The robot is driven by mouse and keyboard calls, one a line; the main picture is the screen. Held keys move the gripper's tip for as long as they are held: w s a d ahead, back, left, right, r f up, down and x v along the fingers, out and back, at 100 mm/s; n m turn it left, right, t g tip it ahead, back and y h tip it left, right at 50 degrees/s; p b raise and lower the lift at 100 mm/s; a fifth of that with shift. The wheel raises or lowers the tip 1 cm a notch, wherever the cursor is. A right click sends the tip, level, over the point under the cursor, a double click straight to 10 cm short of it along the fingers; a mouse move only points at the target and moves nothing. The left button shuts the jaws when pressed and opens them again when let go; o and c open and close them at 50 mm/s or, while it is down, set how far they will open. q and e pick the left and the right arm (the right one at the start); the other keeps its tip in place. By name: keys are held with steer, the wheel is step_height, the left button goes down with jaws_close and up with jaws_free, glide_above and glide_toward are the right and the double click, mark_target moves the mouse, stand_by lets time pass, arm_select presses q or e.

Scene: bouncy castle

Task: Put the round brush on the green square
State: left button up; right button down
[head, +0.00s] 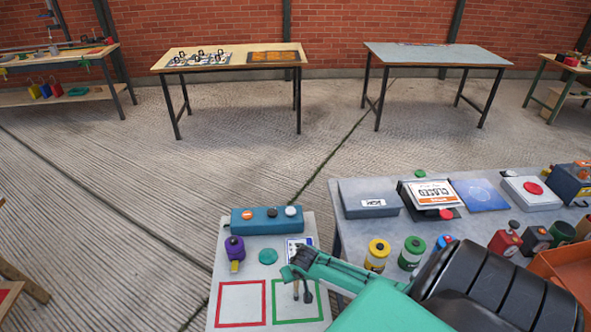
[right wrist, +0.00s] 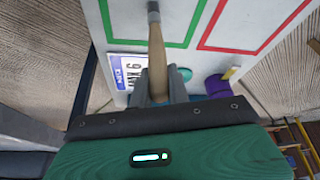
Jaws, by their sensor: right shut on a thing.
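My right gripper (right wrist: 167,88) is shut on the wooden handle of the round brush (right wrist: 157,58). The brush's grey metal collar is at the top edge of the right wrist view, and its far end is cut off there. In the head view my right gripper (head: 300,282) is above the green square (head: 299,319), a green outline on the small pale table, and covers part of it. The green outline also shows in the right wrist view (right wrist: 170,43). Whether the brush touches the table cannot be told. My left gripper is out of view.
The small table (head: 224,276) also holds a red square (head: 242,325), a purple and yellow item (head: 235,250), a teal disc (head: 268,256), a card (head: 297,244) and a blue button box (head: 251,222). A cluttered grey table (head: 345,234) stands close on the right.

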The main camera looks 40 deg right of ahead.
steer(key=shift+f, duration=0.15)
steer(key=c, duration=1.3)
jaws_free()
steer(key=shift+c, duration=0.2)
steer(key=v, duration=1.2)
steer(key=shift+b, duration=0.3)
